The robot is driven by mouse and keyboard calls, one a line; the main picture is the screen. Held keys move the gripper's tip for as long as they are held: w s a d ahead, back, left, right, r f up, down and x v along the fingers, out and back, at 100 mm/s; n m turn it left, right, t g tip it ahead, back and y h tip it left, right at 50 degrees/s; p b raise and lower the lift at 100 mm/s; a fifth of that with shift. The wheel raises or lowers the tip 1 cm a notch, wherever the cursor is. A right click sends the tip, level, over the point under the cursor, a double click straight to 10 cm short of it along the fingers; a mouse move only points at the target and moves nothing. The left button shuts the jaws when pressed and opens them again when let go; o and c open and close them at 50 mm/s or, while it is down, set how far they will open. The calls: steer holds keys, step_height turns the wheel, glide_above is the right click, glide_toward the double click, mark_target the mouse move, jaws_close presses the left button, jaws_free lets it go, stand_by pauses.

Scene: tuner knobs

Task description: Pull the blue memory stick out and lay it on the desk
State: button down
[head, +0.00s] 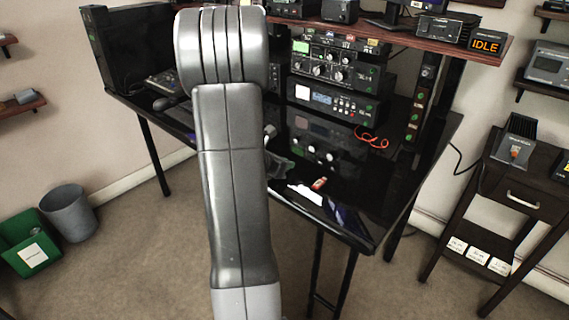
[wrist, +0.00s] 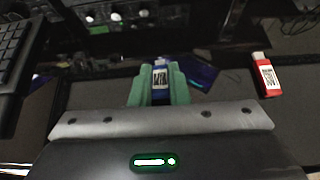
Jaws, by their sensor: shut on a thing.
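The blue memory stick (wrist: 160,76) shows in the wrist view with a white printed label, between the green fingertips of my gripper (wrist: 159,84). My gripper is shut on it. In the head view my arm hides the stick, and only part of the gripper (head: 281,166) shows beside the arm, over the black glossy desk (head: 345,222). I cannot tell whether the stick touches the desk or any slot.
A red stick (wrist: 265,75) with a white label lies to the right in the wrist view; it also shows on the desk in the head view (head: 319,184). Stacked radio units (head: 333,102) and a red cable (head: 371,137) are at the desk's back. A keyboard (wrist: 14,60) is at left.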

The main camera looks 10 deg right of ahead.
steer(key=c, duration=1.5)
jaws_free()
steer(key=shift+s+f, duration=0.2)
steer(key=shift+f, duration=0.4)
steer(key=shift+c, duration=0.2)
steer(key=shift+r, duration=0.1)
steer(key=shift+w+r+p, duration=0.15)
steer(key=shift+r+p, duration=0.85)
steer(key=shift+r, duration=0.65)
steer(key=o, duration=0.5)
steer(key=shift+o, duration=0.2)
steer(key=shift+r, duration=0.1)
